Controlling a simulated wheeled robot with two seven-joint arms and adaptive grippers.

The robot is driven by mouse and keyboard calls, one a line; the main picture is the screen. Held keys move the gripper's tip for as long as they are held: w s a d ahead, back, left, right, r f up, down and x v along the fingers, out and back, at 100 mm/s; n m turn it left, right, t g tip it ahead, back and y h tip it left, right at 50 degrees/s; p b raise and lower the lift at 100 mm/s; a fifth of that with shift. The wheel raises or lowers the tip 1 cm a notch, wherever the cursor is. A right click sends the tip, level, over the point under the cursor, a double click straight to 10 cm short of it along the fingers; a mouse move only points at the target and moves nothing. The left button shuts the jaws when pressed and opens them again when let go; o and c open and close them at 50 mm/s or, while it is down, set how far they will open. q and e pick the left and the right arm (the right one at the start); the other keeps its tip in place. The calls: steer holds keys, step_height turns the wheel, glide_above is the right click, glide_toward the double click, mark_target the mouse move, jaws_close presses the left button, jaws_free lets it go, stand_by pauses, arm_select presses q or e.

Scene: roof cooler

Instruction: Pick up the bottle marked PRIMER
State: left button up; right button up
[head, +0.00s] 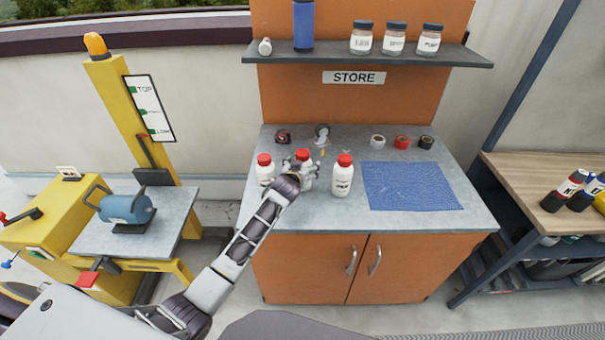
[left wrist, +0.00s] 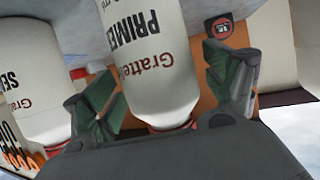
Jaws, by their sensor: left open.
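The bottle marked PRIMER (left wrist: 150,60) is white with black print and a red cap. In the left wrist view it appears upside down between the two spread fingers of my left gripper (left wrist: 165,95). Its body shows a gap to the right finger. In the head view it is the middle of three red-capped bottles (head: 309,183) on the grey worktop, partly hidden by my left gripper (head: 299,172). That gripper is open around the bottle. My right gripper is not in view.
A similar bottle (head: 342,178) stands close on the right and another (head: 264,170) on the left. Tape rolls (head: 401,142) lie behind a blue mat (head: 411,187). A shelf (head: 370,59) with jars overhangs the back. The worktop's front right is clear.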

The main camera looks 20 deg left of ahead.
mark_target(302, 153)
arm_select(q)
steer(key=c, duration=1.3)
steer(key=shift+r, duration=0.1)
steer(key=shift+r+b, duration=0.4)
steer(key=shift+r, duration=4.55)
